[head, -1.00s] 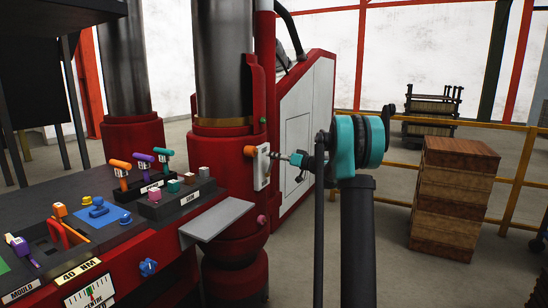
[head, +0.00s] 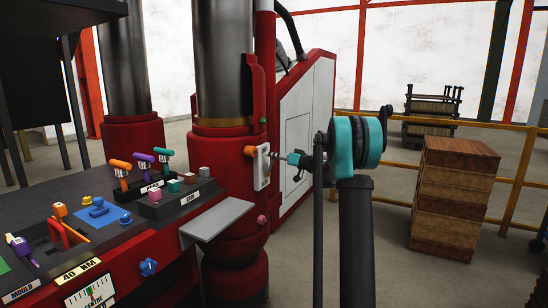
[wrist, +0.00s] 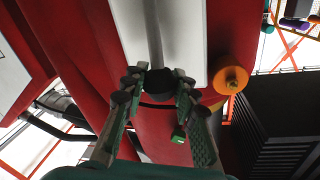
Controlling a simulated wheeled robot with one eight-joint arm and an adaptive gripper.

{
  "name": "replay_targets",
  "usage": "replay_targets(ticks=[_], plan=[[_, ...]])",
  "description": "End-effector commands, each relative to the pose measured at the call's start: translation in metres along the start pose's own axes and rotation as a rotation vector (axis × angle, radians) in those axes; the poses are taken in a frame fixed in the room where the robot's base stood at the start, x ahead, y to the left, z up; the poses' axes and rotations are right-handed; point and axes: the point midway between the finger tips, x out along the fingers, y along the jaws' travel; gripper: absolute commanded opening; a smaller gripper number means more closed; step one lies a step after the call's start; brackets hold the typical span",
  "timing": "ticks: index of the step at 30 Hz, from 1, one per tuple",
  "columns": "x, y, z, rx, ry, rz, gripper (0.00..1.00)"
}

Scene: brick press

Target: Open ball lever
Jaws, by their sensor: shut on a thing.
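The ball lever (wrist: 158,86) shows in the wrist view as a grey rod ending in a black ball. The rod runs along a white plate (wrist: 193,32) on the red column. My gripper (wrist: 157,80) has one finger on each side of the ball and is shut on it. In the head view my gripper (head: 283,157) reaches left to the white plate (head: 262,168) on the column. The lever is small there and partly hidden by the fingers.
An orange knob (head: 250,151) sits beside the plate. A grey shelf (head: 217,218) juts out below left, next to the control desk (head: 110,225) with several coloured levers. Stacked wooden crates (head: 455,198) and a yellow rail (head: 400,167) stand to the right.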

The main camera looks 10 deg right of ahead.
Motion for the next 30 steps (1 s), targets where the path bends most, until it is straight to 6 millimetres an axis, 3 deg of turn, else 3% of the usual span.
replay_targets(ticks=[14, 30], plan=[[-0.01, 0.004, 0.004, 0.017, 0.093, -0.037, 0.0], [-0.05, 0.021, 0.028, 0.083, 0.486, -0.203, 0.0]])
